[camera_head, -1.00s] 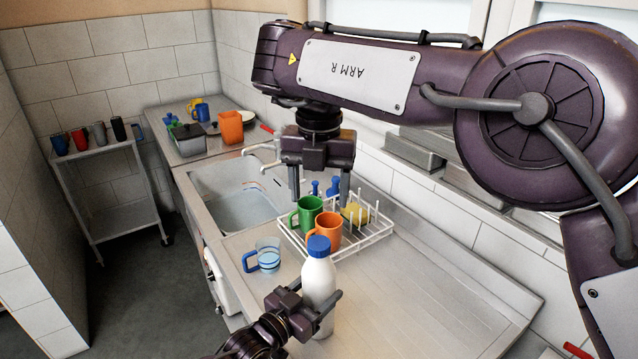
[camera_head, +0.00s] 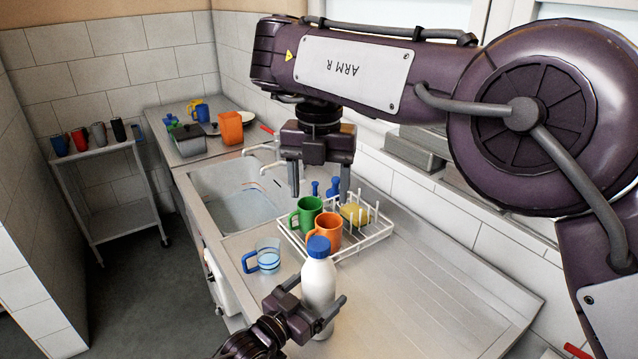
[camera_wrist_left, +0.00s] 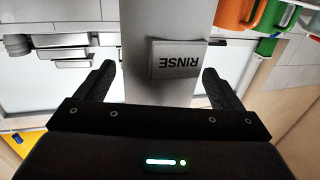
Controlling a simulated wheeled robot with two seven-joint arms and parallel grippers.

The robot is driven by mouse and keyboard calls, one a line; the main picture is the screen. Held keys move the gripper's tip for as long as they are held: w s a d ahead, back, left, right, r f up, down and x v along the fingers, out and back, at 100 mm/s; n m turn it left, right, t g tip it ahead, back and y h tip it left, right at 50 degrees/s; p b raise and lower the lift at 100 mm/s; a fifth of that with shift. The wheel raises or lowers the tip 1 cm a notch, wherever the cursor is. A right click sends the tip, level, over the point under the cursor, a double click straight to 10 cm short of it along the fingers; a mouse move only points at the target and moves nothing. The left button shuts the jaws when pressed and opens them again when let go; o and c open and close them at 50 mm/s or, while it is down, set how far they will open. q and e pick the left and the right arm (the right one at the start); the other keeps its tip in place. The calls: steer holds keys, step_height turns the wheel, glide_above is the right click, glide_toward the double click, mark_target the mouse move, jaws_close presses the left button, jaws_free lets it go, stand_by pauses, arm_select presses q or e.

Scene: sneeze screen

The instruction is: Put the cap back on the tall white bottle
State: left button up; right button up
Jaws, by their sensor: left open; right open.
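The tall white bottle (camera_head: 318,283) stands upright on the steel counter. A blue cap (camera_head: 318,246) sits on its top. My left gripper (camera_head: 319,293) is open, with its fingers on either side of the bottle's lower body. In the left wrist view, the bottle (camera_wrist_left: 155,30) with its RINSE label (camera_wrist_left: 178,59) stands between the open fingers (camera_wrist_left: 160,80), with a narrow gap beside each. The cap is out of that view. My right gripper (camera_head: 319,185) is open and empty, above and behind the bottle, near the dish rack.
The wire dish rack (camera_head: 365,242) behind the bottle holds a green mug (camera_head: 307,213), an orange mug (camera_head: 327,231) and a yellow item (camera_head: 353,213). A clear cup with a blue handle (camera_head: 267,256) stands to the left, by the sink (camera_head: 238,205). The counter at right is clear.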

mark_target(308, 300)
arm_select(q)
steer(key=b+v, duration=0.1)
steer(key=v, duration=0.5)
steer(key=shift+s+a+f+b, duration=0.1)
steer(key=shift+s+a+b, duration=0.15)
steer(key=shift+b, duration=0.15)
steer(key=shift+s+a, duration=0.2)
steer(key=shift+s, duration=0.05)
